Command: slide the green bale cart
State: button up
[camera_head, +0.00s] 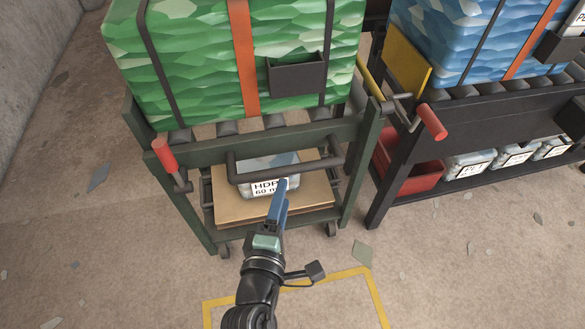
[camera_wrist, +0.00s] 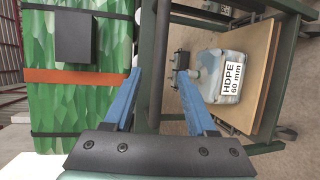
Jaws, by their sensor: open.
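The green bale cart (camera_head: 220,154) has a dark green frame on small casters. A green bale (camera_head: 205,70) with an orange strap and dark bands sits on its rollers. A dark handle bar (camera_head: 237,170) crosses the cart's front. My gripper (camera_head: 284,182) is in front of this bar, its blue fingers pointing at the cart. In the wrist view my gripper (camera_wrist: 157,76) is open, and a dark bar (camera_wrist: 151,60) of the cart shows between the fingers. I cannot tell whether the fingers touch it. The bale also shows in the wrist view (camera_wrist: 50,120).
A red-handled clamp (camera_head: 165,155) is at the cart's left post. A dark roller stand (camera_head: 480,115) with a blue bale (camera_head: 460,45) stands close at right. A yellow outline (camera_head: 340,273) marks the clear floor in front.

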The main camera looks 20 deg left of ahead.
aim_at(290, 174)
jog(key=b+x, duration=0.1)
jog(key=x, duration=0.7)
jog(key=shift+w+f, duration=0.15)
jog(key=shift+w, duration=0.2)
grip_shut()
dwell(1.0)
